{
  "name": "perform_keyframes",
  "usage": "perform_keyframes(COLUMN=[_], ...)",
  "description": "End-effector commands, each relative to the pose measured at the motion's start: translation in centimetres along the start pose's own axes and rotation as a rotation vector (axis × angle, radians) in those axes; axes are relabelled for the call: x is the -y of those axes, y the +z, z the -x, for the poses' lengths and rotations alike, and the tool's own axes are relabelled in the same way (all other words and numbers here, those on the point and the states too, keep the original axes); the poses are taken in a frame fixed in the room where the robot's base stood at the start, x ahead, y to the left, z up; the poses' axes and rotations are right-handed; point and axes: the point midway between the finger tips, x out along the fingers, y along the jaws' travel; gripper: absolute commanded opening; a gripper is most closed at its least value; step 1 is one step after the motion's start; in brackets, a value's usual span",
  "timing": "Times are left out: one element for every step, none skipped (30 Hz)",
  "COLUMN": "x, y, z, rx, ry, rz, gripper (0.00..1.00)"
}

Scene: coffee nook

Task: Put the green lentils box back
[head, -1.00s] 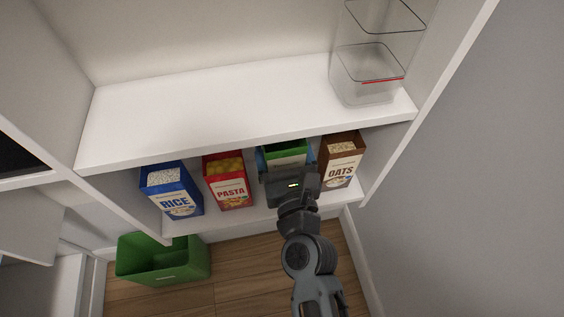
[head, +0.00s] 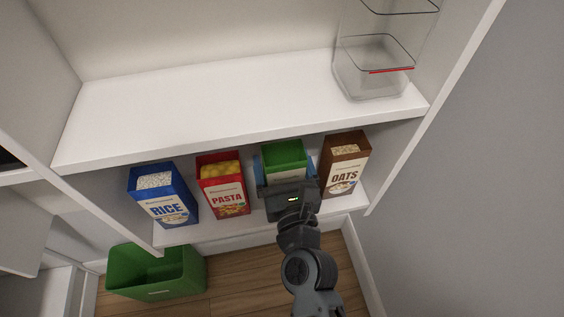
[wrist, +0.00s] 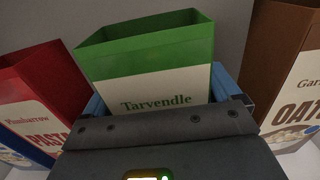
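The green lentils box (head: 284,153) stands upright on the lower shelf, between the red pasta box and the brown oats box. In the wrist view the box (wrist: 150,65) shows its green top and a pale label reading "Tarvendle"; its lower part is hidden by my gripper. My gripper (head: 287,172) is in front of the box, with one blue finger along each side. In the wrist view the fingers (wrist: 160,98) lie close to both sides, and I cannot tell whether they press on it.
The pasta box (head: 222,187) and a blue rice box (head: 163,197) stand to the left; the oats box (head: 344,166) is close on the right. The upper shelf (head: 205,108) overhangs them and holds a clear container (head: 375,72). A green bin (head: 160,275) stands on the floor.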

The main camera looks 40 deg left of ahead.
Motion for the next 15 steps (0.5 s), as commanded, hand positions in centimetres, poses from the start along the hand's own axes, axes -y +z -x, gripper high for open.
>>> perform_keyframes(x=[0.0, 0.0, 0.0, 0.0, 0.0, 0.0, 0.0, 0.0, 0.0, 0.0, -0.1, -0.1, 0.0, 0.0, 0.1], y=[0.0, 0.0, 0.0, 0.0, 0.0, 0.0, 0.0, 0.1, 0.1, 0.2, 0.3, 0.6, 0.4, 0.3, 0.3], z=[0.0, 0.0, 0.0, 0.0, 0.0, 0.0, 0.0, 0.0, 0.0, 0.0, 0.0, 0.0, 0.3, 0.7, 1.2], rx=[0.000, 0.000, 0.000, 0.000, 0.000, 0.000, 0.000, 0.000, 0.000, 0.000, 0.000, 0.000, -0.001, -0.001, -0.002], ry=[0.000, 0.000, 0.000, 0.000, 0.000, 0.000, 0.000, 0.000, 0.000, 0.001, 0.001, 0.001, 0.001, 0.000, 0.000], rz=[0.000, 0.000, 0.000, 0.000, 0.000, 0.000, 0.000, 0.000, 0.000, 0.000, 0.000, 0.000, 0.001, 0.001, 0.001], gripper=[0.95, 0.98, 1.00, 1.00, 1.00, 1.00, 1.00, 1.00, 1.00, 1.00, 1.00, 1.00, 1.00, 1.00, 1.00])
